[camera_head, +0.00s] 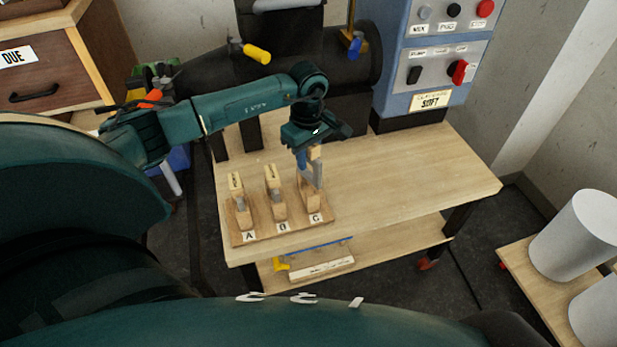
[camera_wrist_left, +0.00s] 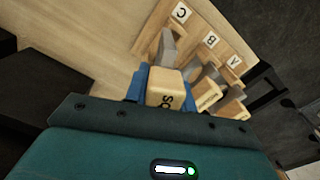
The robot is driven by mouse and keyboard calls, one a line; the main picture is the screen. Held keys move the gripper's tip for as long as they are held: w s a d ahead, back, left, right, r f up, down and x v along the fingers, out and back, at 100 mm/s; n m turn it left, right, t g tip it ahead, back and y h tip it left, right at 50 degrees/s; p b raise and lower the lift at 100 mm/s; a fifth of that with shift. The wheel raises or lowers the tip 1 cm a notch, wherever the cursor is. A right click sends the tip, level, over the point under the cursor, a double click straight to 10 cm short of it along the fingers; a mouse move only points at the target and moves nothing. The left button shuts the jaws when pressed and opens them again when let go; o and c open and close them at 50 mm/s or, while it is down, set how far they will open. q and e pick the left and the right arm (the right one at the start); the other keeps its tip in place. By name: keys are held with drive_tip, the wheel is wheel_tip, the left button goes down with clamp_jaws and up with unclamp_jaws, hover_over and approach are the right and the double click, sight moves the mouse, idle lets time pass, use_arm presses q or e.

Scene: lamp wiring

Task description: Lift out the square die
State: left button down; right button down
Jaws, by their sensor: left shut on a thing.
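The square die (camera_head: 313,172), a wooden handle over a grey metal part, is above position C of the wooden rack (camera_head: 262,232). My left gripper (camera_head: 309,157) points down and is shut on its handle. In the left wrist view, the blue fingers (camera_wrist_left: 158,84) grip the handle (camera_wrist_left: 168,90), whose dark lettering is only partly visible. Its handle stands higher than the other two; whether its lower end is clear of the rack I cannot tell. Dies at A (camera_head: 237,184) and B (camera_head: 272,178) stand upright. My right gripper is not in view.
The rack sits on the left part of a wooden bench (camera_head: 410,175), whose right side is clear. A blue-grey control panel (camera_head: 433,62) stands behind it. A drawer cabinet (camera_head: 45,68) is at the far left. White cylinders (camera_head: 575,237) stand on the right.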

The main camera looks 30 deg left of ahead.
use_arm(q)
drive_tip(key=shift+r+p, duration=0.95)
drive_tip(key=shift+r, duration=0.7)
